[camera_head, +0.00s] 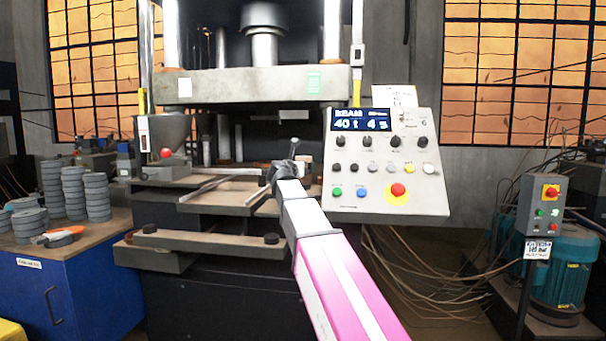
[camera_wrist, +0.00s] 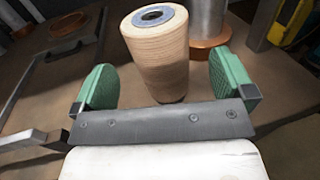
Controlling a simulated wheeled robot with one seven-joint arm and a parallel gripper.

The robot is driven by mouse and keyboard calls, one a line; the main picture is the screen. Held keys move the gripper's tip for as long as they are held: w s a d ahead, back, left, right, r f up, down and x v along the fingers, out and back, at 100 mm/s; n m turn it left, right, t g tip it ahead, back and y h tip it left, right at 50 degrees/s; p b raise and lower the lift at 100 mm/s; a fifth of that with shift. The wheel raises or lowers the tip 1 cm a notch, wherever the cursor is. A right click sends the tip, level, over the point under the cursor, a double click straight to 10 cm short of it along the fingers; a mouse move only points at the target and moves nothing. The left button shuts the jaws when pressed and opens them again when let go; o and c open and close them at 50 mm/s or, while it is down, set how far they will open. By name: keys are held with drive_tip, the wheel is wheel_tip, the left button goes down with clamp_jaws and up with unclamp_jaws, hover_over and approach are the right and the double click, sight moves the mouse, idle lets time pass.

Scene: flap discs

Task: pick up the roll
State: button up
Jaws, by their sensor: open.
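The roll (camera_wrist: 158,62) shows in the wrist view as a tan cylinder with a grey core in its top. It stands on a brown surface, its lower part in the gap between the fingers. My gripper (camera_wrist: 164,80) is open, with one green pad left of the roll and one right of it. Gaps show between the roll and both pads, so it is not gripped. In the head view my gripper (camera_head: 284,172) is over the press bed; I cannot clearly make out the roll there.
A metal column with a copper-coloured base (camera_wrist: 207,50) stands close behind the roll at the right. A bar frame (camera_wrist: 55,60) lies at the left. The control panel (camera_head: 385,165) is right of my arm. A blue bench (camera_head: 70,275) with stacked grey discs stands left.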

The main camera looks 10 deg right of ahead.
drive_tip(key=shift+x, duration=3)
drive_tip(key=shift+r, duration=0.1)
drive_tip(key=c, duration=1.2)
drive_tip(key=shift+a, duration=0.1)
drive_tip(key=shift+c, duration=0.4)
drive_tip(key=shift+r, duration=0.15)
